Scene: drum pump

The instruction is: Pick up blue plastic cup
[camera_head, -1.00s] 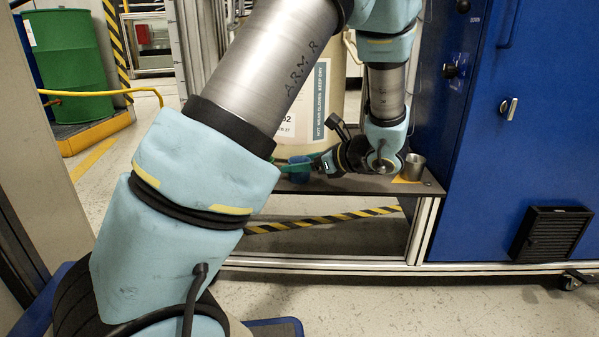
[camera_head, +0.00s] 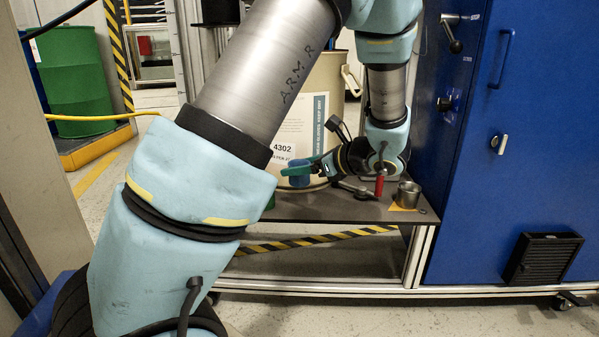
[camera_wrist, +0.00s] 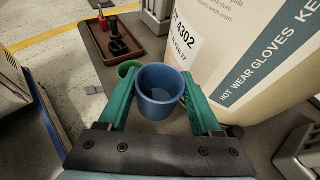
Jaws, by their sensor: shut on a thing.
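The blue plastic cup (camera_wrist: 160,92) is upright between the green fingers of my gripper (camera_wrist: 162,100) in the wrist view. The fingers are shut on its sides, and its open mouth shows it empty. In the head view the blue cup (camera_head: 299,174) hangs at the end of my gripper (camera_head: 298,170), in front of the large cream drum. It appears to be a little above the grey bench top (camera_head: 325,208); the gap is hard to judge.
A green cup (camera_wrist: 129,69) stands just behind the blue one. A brown tray (camera_wrist: 118,42) with a dark object lies beyond. The labelled drum (camera_wrist: 235,50) is close on the right. A metal cup (camera_head: 408,194) and a red-handled tool (camera_head: 379,183) are on the bench near a blue cabinet (camera_head: 530,130).

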